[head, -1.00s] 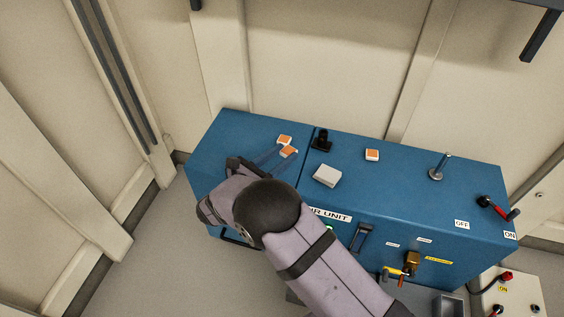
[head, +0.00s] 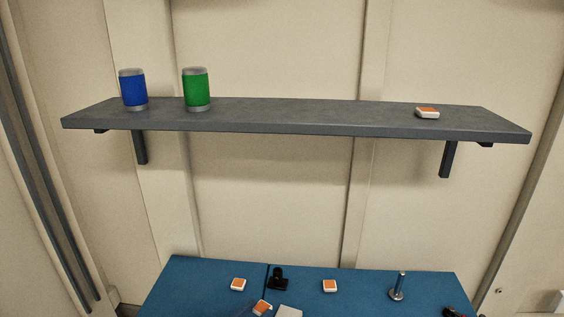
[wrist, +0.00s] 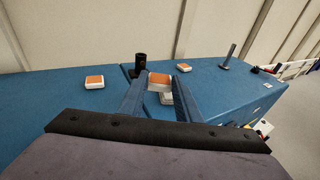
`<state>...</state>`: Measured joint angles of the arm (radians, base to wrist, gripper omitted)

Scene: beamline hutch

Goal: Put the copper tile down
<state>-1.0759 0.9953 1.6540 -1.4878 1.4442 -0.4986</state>
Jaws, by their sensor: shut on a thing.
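My gripper (wrist: 158,88) is shut on a white tile with a copper-orange top (wrist: 159,79), held between the fingertips in the wrist view. The held tile also shows at the bottom edge of the head view (head: 262,307), with little of the gripper in sight. It is over the blue unit's top (wrist: 45,105); its height above the surface is hard to tell. Similar orange-topped tiles lie left (head: 238,284) and right (head: 329,286) on the unit, and one lies on the shelf (head: 427,112).
A black fitting (head: 278,277) stands near the held tile, and a pale block (head: 289,312) sits close by, partly hidden behind the fingers in the wrist view. A metal post (head: 399,286) stands to the right. The grey shelf (head: 300,115) above carries blue (head: 133,90) and green (head: 196,89) cans.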

